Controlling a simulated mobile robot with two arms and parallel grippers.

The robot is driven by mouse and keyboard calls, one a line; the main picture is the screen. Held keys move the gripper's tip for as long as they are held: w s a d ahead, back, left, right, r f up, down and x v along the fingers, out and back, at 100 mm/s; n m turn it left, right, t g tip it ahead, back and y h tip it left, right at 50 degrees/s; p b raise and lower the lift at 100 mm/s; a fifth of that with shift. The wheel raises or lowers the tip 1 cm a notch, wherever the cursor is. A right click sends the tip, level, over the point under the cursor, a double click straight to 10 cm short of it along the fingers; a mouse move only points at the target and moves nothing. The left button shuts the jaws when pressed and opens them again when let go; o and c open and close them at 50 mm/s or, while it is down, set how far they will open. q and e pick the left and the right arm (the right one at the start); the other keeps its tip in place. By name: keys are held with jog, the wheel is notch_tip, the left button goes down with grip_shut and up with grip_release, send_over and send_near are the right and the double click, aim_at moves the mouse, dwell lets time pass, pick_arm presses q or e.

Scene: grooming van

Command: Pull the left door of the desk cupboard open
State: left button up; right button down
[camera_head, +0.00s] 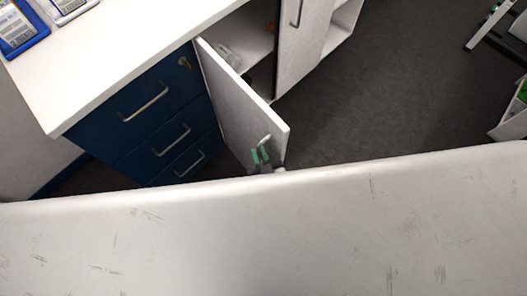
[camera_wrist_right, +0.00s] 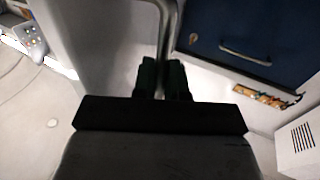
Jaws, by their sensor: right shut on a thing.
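The left door (camera_head: 238,105) of the desk cupboard is pale and stands swung out from the desk front, with the inside of the cupboard (camera_head: 250,30) showing behind it. My right gripper (camera_head: 261,155) has green fingertips and is at the door's handle (camera_head: 266,138), near the free edge. In the right wrist view the fingertips (camera_wrist_right: 164,78) are closed around the metal bar handle (camera_wrist_right: 168,35). The door panel (camera_wrist_right: 110,45) shows beside it. My left gripper is in neither view.
Blue drawers (camera_head: 150,110) with metal handles stand left of the open door, under the white desktop (camera_head: 110,45). The right cupboard door (camera_head: 300,50) has its own handle and looks shut.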

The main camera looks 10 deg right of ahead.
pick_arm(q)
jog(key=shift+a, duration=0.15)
pick_arm(e)
jog(key=shift+w+a+r, duration=0.1)
jog(key=shift+r, duration=0.05)
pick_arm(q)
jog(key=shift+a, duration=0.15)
pick_arm(e)
jog(key=c, duration=1.2)
grip_release()
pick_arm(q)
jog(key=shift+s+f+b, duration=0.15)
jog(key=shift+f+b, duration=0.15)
pick_arm(e)
jog(key=v, duration=1.1)
jog(key=shift+w, duration=0.1)
